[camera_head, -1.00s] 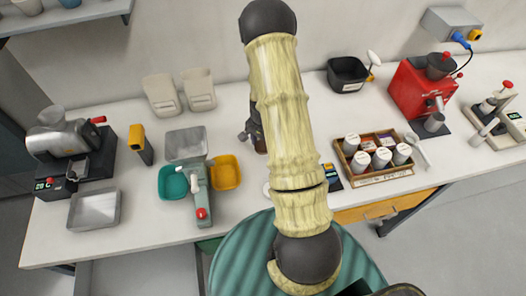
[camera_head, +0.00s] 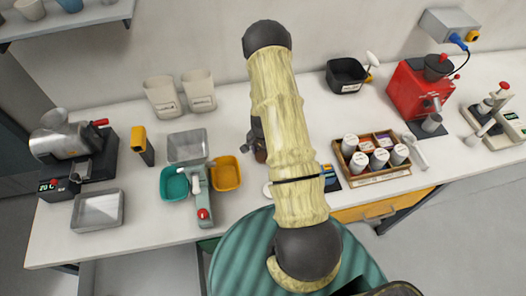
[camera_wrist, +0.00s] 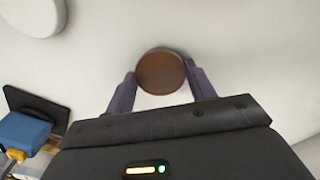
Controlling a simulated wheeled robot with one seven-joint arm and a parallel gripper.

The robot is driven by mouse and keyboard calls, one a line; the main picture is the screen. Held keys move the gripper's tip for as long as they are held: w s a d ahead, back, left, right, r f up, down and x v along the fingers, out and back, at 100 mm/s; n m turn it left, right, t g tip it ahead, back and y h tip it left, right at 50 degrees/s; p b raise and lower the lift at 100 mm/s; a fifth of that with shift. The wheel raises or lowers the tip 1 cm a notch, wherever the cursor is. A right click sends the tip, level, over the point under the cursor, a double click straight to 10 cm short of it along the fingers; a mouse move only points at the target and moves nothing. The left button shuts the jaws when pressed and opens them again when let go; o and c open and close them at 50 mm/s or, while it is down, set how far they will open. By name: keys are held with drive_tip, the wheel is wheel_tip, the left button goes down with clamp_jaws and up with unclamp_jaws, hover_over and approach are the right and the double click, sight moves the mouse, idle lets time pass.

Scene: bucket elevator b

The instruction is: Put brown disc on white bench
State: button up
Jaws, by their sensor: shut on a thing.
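The brown disc (camera_wrist: 160,70) is round with a flat top and sits between the two purple fingers of my gripper (camera_wrist: 161,84) in the wrist view. The gripper is shut on it. The white bench (camera_head: 140,218) runs across the head view, and its pale top (camera_wrist: 240,40) fills the wrist view behind the disc. I cannot tell whether the disc touches the bench. In the head view my arm hides most of the gripper, and a small brown patch shows at its left edge.
Left of my arm stand a small scale with a teal bowl (camera_head: 174,187) and a yellow bowl (camera_head: 227,174). Right of it are a wooden tray (camera_head: 374,179) with white-capped jars and a red machine (camera_head: 419,92). A black bin (camera_head: 346,75) stands at the back.

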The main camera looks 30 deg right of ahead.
drive_tip(key=shift+f, duration=0.15)
drive_tip(key=o, duration=1)
drive_tip(key=shift+s, duration=0.1)
wheel_tip(320, 180, up, 12)
drive_tip(key=b, duration=0.4)
drive_tip(key=shift+r, duration=0.2)
